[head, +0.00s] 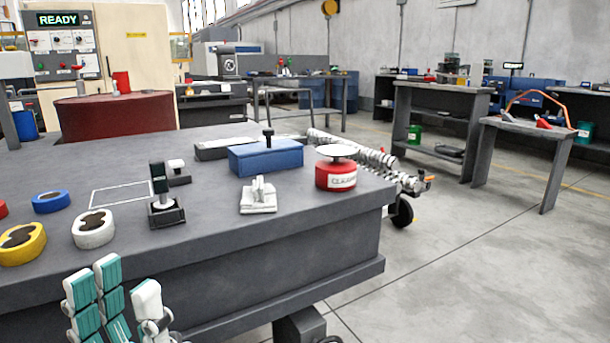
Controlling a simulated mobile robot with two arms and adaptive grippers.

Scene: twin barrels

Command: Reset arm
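My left gripper (124,290) shows at the bottom left, in front of the near edge of the grey workbench (310,225). Its white fingers with teal pads point up and stand apart, with a gap and nothing seen between them. The lower part of the hand is cut off by the frame. My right gripper is out of view.
The bench holds tape rolls (94,229), a black-and-white stand (165,210), a white clamp-like piece (259,196), a blue box (266,157) and a red tin (336,174). A dark red round-topped object (115,117) stands behind. Floor (480,270) at right is clear.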

